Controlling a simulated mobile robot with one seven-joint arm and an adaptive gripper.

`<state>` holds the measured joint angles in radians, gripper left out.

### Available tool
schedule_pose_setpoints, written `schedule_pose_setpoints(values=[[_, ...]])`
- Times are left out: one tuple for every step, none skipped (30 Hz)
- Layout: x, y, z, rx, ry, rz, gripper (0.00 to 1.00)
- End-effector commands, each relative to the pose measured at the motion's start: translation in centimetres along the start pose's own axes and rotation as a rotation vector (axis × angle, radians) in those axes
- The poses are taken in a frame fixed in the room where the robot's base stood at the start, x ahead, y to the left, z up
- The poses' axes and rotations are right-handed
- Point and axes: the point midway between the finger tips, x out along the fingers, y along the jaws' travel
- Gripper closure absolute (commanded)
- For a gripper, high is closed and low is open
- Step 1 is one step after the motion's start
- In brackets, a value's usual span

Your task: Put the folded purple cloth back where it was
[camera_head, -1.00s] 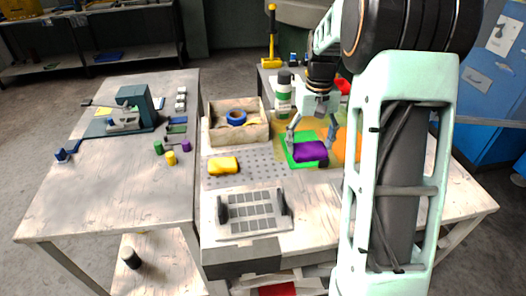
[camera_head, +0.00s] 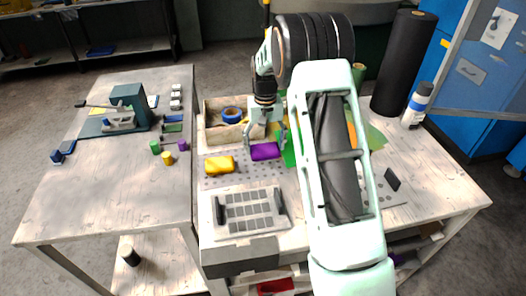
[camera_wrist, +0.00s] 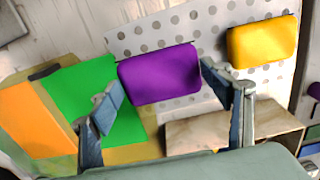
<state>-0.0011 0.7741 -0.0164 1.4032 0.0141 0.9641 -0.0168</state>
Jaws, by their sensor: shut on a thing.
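The folded purple cloth (camera_head: 265,151) is between the fingers of my gripper (camera_head: 266,142), which is shut on it. In the head view it is over the far right part of the perforated plate (camera_head: 215,181), right of the folded yellow cloth (camera_head: 220,164). In the wrist view, the purple cloth (camera_wrist: 160,74) overlaps the plate's dots and the edge of the green sheet (camera_wrist: 75,95); the yellow cloth (camera_wrist: 263,43) lies apart from it. I cannot tell whether the purple cloth touches the plate.
A wooden box (camera_head: 214,134) with a blue tape roll (camera_head: 232,115) stands just behind the plate. A gridded tray with two dark handles (camera_head: 251,212) lies in front. My arm hides much of the right table; a black roll (camera_head: 403,65) and white bottle (camera_head: 417,105) stand beyond.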

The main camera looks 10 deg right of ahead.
Motion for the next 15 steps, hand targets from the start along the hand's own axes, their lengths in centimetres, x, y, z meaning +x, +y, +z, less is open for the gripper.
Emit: schedule_pose_setpoints(values=[[0.2, -0.1, -0.1, 0.000, 0.000, 0.000, 0.51], [0.3, -0.2, -0.2, -0.001, 0.000, 0.000, 0.51], [0.5, -0.3, -0.3, -0.001, -0.001, 0.000, 0.51], [0.6, -0.4, -0.3, -0.001, -0.001, 0.000, 0.51], [0.8, -0.5, -0.5, -0.001, -0.001, 0.000, 0.51], [1.2, -0.7, -0.6, -0.001, -0.002, 0.000, 0.51], [1.7, -0.6, -0.5, 0.000, -0.003, 0.000, 0.51], [2.2, -0.6, -0.5, 0.000, -0.003, 0.000, 0.51], [2.8, -0.6, -0.5, 0.000, -0.003, 0.000, 0.51], [3.2, -0.6, -0.5, 0.000, -0.003, 0.000, 0.51], [3.6, -0.6, -0.5, 0.000, -0.002, 0.000, 0.51], [3.9, -0.6, -0.5, 0.000, -0.001, 0.000, 0.51], [4.0, -0.6, -0.5, 0.000, -0.001, 0.000, 0.51], [4.0, -0.6, -0.5, 0.000, 0.000, 0.000, 0.51], [3.9, -0.6, -0.5, 0.000, 0.001, 0.000, 0.51]])
